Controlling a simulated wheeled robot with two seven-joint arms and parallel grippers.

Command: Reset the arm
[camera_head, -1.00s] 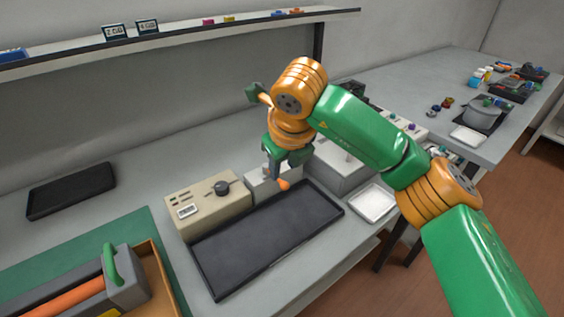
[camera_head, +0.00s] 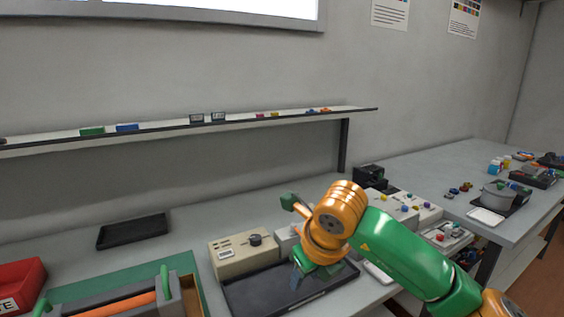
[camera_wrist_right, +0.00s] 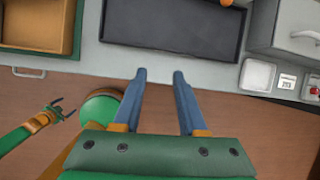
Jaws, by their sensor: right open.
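My right arm comes in from the right in the head view. Its gripper (camera_head: 298,274) shows low in front of the black tray, with the fingers partly hidden by the hand and orange wrist. In the right wrist view the two blue-grey fingers (camera_wrist_right: 160,76) are apart with nothing between them. They point at the table's front edge, short of the black tray (camera_wrist_right: 172,22). My left gripper (camera_wrist_right: 63,107) shows small at the left of that view, over the brown floor; its jaws are too small to judge. It is not in the head view.
The black tray (camera_head: 250,295) lies beside a beige control box (camera_head: 240,254). A toner cartridge (camera_head: 122,302) lies at the lower left near a red bin (camera_head: 18,285). A shelf (camera_head: 270,118) runs along the wall.

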